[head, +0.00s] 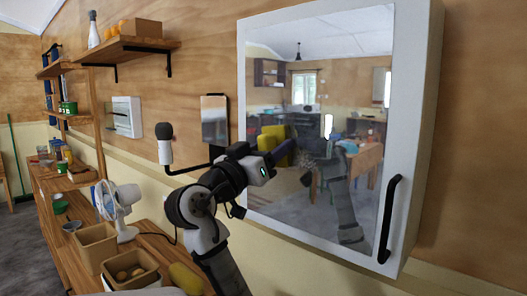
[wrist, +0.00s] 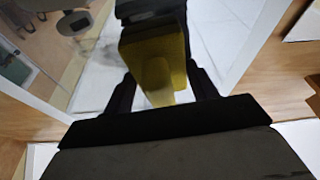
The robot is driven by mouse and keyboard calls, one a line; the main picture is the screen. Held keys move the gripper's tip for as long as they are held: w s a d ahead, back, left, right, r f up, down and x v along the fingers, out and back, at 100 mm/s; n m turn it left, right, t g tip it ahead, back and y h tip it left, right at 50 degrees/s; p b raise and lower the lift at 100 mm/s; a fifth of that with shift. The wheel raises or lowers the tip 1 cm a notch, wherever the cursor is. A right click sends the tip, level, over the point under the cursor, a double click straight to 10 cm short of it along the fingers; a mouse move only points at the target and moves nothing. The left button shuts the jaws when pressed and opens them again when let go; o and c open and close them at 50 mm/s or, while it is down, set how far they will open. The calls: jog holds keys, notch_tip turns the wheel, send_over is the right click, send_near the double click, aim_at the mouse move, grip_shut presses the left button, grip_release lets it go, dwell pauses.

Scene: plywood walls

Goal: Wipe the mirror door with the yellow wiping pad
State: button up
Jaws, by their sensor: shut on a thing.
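The mirror door (head: 290,203) fronts a white wall cabinet on the right of the head view, and looks closed. Its glass reflects the room and my arm; a small speckled patch (head: 305,160) shows near its middle. My gripper (head: 278,153) reaches to the left-middle part of the glass. In the wrist view my gripper (wrist: 163,88) is shut on the yellow wiping pad (wrist: 157,78), its black fingers on either side. The pad faces the mirror (wrist: 95,82) and meets or nearly meets its own reflection; I cannot tell whether it touches.
A black handle (head: 389,219) stands out on the door's right side. Left of the cabinet are a wall bracket with a dark panel (head: 214,120), shelves (head: 125,48), and a wooden counter (head: 150,243) with a fan (head: 120,207) and boxes (head: 96,246).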

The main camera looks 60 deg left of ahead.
aim_at(318, 147)
jog(key=shift+w+d+b, duration=0.4)
jog(key=shift+w+d, duration=0.1)
jog(key=shift+d, duration=1)
jog(key=shift+w+d+b, duration=0.35)
jog(key=shift+w+d, duration=0.1)
jog(key=shift+d, duration=1.1)
jog(key=shift+w+d+b, duration=0.4)
jog(key=shift+w+d, duration=0.1)
jog(key=shift+d, duration=1)
jog(key=shift+s, duration=0.1)
jog(key=shift+s+d, duration=0.3)
jog(key=shift+s, duration=0.6)
jog(key=shift+s+d, duration=0.3)
jog(key=shift+s, duration=0.65)
jog(key=shift+s+d, duration=0.3)
jog(key=shift+s, duration=0.6)
jog(key=s, duration=0.1)
jog(key=s+d, duration=0.1)
jog(key=s, duration=0.1)
jog(key=shift+b, duration=0.35)
